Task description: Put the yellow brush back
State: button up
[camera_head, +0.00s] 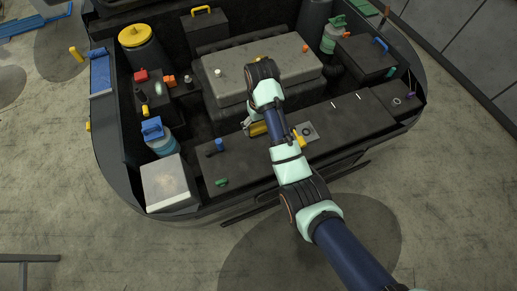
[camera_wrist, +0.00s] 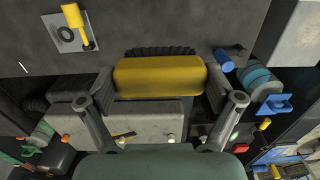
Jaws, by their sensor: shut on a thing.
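The yellow brush (camera_wrist: 160,77) is a yellow block with a strip of black bristles along its upper edge in the wrist view. My gripper (camera_wrist: 160,88) is shut on it, one finger against each end. In the head view the brush (camera_head: 258,128) shows partly behind my arm, above the dark front panel of the engine bay. Whether it touches the panel is unclear. The arm hides part of the gripper.
A yellow-handled part on a grey plate (camera_head: 306,132) lies right of my arm. A blue cylinder (camera_head: 219,145) stands on the panel to the left. A blue-capped bottle (camera_head: 158,138), white box (camera_head: 169,183) and large grey engine cover (camera_head: 262,68) surround it.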

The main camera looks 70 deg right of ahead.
notch_tip(320, 180, down, 14)
jog(key=b, duration=0.5)
jog(key=shift+a+b, duration=0.1)
jog(key=shift+b, duration=0.25)
jog(key=shift+f, duration=2.1)
jog(key=shift+f, duration=0.15)
jog(key=shift+f, duration=0.25)
jog(key=o, duration=0.9)
jog(key=shift+b, duration=0.75)
